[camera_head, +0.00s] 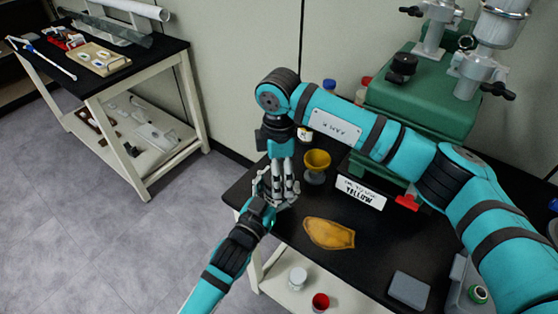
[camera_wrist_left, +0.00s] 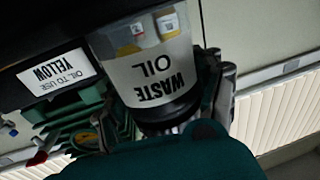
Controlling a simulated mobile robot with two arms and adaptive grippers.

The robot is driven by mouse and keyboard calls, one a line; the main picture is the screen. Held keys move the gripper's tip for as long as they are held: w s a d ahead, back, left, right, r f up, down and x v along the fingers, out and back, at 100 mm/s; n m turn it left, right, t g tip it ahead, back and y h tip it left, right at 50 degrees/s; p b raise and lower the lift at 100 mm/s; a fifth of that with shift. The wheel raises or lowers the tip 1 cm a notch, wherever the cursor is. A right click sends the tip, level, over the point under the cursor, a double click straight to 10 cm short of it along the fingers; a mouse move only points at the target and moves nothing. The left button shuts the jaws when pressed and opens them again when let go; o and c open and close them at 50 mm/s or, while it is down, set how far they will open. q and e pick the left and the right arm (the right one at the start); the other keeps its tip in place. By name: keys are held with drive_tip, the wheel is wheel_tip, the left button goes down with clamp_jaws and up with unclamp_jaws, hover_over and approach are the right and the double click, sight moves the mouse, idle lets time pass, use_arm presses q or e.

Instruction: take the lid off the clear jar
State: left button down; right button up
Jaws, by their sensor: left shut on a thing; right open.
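The clear jar (camera_wrist_left: 124,42) is close up in the left wrist view, upside down in that picture, with a "WASTE OIL" label and a black lid (camera_wrist_left: 172,112). In the head view the jar is mostly hidden among my two hands. My left gripper (camera_head: 274,194) comes from the lower left and is shut on the jar at the table's left edge. My right gripper (camera_head: 285,192) points down from above, open, with its fingers around or beside the lid. The exact gap between fingers and lid is hidden.
A green machine (camera_head: 420,105) stands behind. A second table (camera_head: 150,62) is at the far left. My right arm crosses over the table.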

drive_tip(key=shift+f, duration=0.2)
drive_tip(key=shift+c, duration=0.2)
drive_tip(key=c, duration=1.2)
drive_tip(key=o, duration=1.2)
drive_tip(key=shift+o, duration=0.2)
drive_tip(key=shift+r, duration=0.15)
wheel_tip(320, 180, up, 4)
drive_tip(key=shift+f, duration=0.1)
drive_tip(key=shift+s+a+r, duration=0.15)
drive_tip(key=shift+r, duration=1.65)
drive_tip(key=shift+f, duration=3.85)
